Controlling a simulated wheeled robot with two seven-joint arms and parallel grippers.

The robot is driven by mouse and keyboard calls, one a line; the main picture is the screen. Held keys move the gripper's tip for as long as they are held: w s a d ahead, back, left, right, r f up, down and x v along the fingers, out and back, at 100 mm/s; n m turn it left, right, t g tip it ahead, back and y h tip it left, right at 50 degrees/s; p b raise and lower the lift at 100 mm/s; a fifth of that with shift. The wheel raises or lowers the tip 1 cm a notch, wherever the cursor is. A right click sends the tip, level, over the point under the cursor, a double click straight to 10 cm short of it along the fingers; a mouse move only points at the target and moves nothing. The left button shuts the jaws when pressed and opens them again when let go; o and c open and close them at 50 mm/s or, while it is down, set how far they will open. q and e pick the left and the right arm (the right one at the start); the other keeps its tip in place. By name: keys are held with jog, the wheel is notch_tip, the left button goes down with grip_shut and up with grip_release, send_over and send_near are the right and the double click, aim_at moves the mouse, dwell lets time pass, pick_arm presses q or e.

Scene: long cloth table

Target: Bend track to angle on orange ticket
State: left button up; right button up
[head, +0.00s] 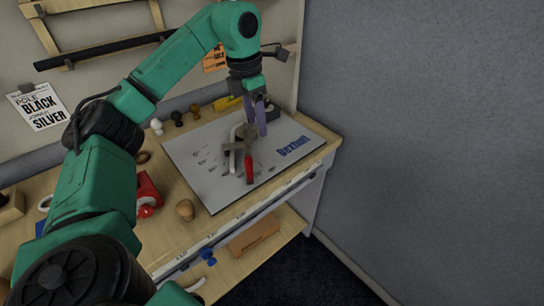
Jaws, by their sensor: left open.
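The orange ticket (214,61) is on the back wall, partly hidden behind my left arm; its writing is too small to read. My left gripper (256,122) has purple fingers, points down and is open over the white board. A grey tool with a red handle (249,168) stands or lies just below the fingers; I cannot tell if they touch it. A pale curved piece (233,148) is beside the tool, partly covered by it. I cannot tell which thing is the track. My right gripper is not in view.
The white board (195,160) lies on the wooden bench (170,222). A red object (147,193) and a wooden knob (185,209) sit left of it, with small knobs (157,126) behind. A dark bar (100,52) and a paper note (38,107) are on the back wall.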

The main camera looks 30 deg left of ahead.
aim_at(248, 157)
pick_arm(q)
jog(key=shift+n+g+y, duration=0.4)
jog(key=shift+g+y, duration=0.1)
jog(key=shift+g, duration=0.1)
jog(key=f+b, duration=0.1)
jog(key=f, duration=0.1)
jog(key=s+a+f+b, duration=0.1)
jog(key=f+b, duration=0.1)
jog(key=f, duration=0.1)
jog(key=s+f+b, duration=0.1)
jog(key=f+b, duration=0.1)
jog(key=shift+a+f, duration=0.3)
jog(key=shift+a, duration=0.05)
jog(key=f, duration=0.3)
jog(key=f+p, duration=0.1)
jog(key=f, duration=0.2)
jog(key=shift+w+a+f, duration=0.1)
jog(key=shift+a+f, duration=0.1)
jog(key=shift+f, duration=0.4)
grip_shut()
jog(key=shift+w+r, duration=0.1)
